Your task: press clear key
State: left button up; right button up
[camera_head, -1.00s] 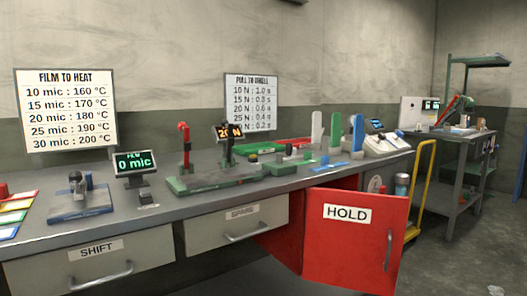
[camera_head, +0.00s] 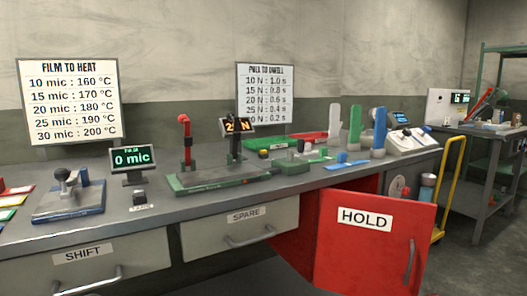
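No key with a readable "clear" label shows. A small dark block with a button (camera_head: 140,198) stands in front of the green "0 mic" display (camera_head: 131,159) on the bench; its label is too small to read surely. A white sloped console (camera_head: 408,140) with a small lit screen (camera_head: 402,117) stands at the right end of the bench; its controls are too small to tell apart. An orange readout (camera_head: 238,126), apparently "20 N", stands on a green-based rig (camera_head: 218,178). Neither of my grippers is in view.
The red HOLD door (camera_head: 368,245) stands open below the bench (camera_head: 310,182). A yellow trolley handle (camera_head: 448,185) is to its right. A blue-based device (camera_head: 70,200) sits at left. White, green and blue upright pieces (camera_head: 355,130) stand before the console.

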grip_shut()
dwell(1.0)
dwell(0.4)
